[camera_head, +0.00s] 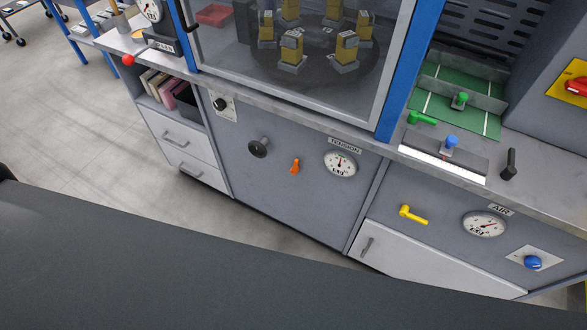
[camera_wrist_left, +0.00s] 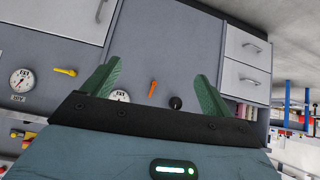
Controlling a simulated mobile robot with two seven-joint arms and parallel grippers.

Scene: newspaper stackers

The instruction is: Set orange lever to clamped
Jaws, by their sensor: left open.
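The small orange lever (camera_head: 295,166) is on the grey front panel, left of the TENSION gauge (camera_head: 340,164) and right of a dark round knob (camera_head: 258,147). In the head view it stands nearly upright, slightly tilted. In the left wrist view the orange lever (camera_wrist_left: 152,89) shows between the fingers, some way beyond them. My left gripper (camera_wrist_left: 158,69) has its two green fingers spread wide with nothing held. It does not show in the head view. My right gripper is in neither view. No clamped marking is readable.
A yellow lever (camera_head: 413,215), an AIR gauge (camera_head: 485,224) and a blue knob (camera_head: 533,262) are on the panel to the right. White drawers (camera_head: 185,148) are at left. A counter edge (camera_head: 290,110) with a glazed enclosure runs above. Bare floor (camera_head: 70,140) is at left.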

